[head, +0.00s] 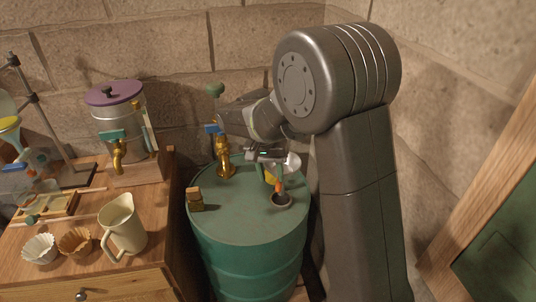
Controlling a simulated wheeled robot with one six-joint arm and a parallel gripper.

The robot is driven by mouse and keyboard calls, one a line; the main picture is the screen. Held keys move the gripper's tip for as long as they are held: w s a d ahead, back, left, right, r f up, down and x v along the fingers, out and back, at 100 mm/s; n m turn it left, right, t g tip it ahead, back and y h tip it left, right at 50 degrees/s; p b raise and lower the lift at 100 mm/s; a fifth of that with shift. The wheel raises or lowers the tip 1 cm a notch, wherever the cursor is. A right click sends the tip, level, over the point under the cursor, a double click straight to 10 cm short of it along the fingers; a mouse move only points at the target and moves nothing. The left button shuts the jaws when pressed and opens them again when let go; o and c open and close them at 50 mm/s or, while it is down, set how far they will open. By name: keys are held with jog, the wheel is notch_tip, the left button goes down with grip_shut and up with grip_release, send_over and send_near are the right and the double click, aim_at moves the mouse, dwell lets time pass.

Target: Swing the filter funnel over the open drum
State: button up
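The green drum (248,228) stands upright right of the wooden cabinet. A dark round opening with a pale rim (281,201) shows in its top near the front right. A small pale, rounded piece (292,163), possibly the filter funnel, shows just behind the opening, partly hidden by my gripper. Yellow and orange parts (279,186) lie below it, close to the opening; I cannot tell what they belong to. My gripper (268,161) is over the back right of the drum top. Its fingers are too small and covered to tell whether they hold anything.
Stone walls close off the back.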

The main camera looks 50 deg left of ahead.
notch_tip(320, 180, up, 12)
jog(key=s+a, duration=0.1)
jog(key=shift+a+r, duration=0.15)
jog(key=shift+a, duration=0.1)
